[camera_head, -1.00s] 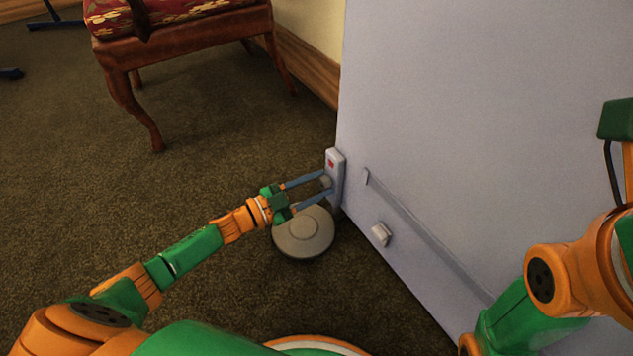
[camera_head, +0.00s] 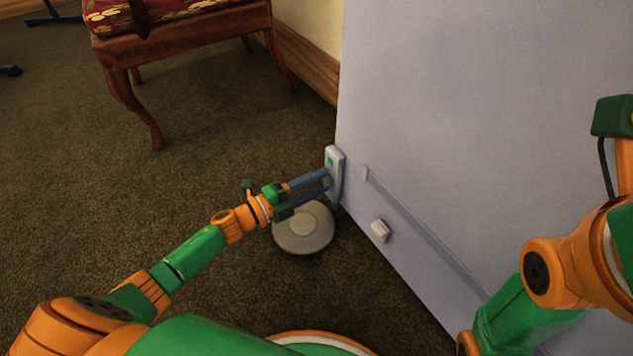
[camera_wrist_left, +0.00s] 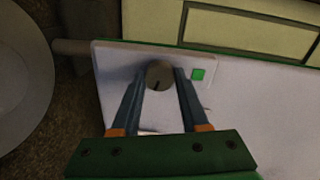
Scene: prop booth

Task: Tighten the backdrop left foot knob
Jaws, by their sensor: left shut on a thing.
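The backdrop (camera_head: 450,110) is a tall pale panel on the right in the head view. At its lower left edge is a light grey plate (camera_head: 335,157) with a green indicator. In the head view the fingers largely hide the knob. My right arm (camera_head: 555,275) shows at the right; its fingertips are not visible.
A round grey disc (camera_head: 304,230) lies on the carpet just below my left gripper. A wooden chair (camera_head: 180,45) with a red patterned seat stands at the back left. A small pale block (camera_head: 381,231) sticks out low on the panel.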

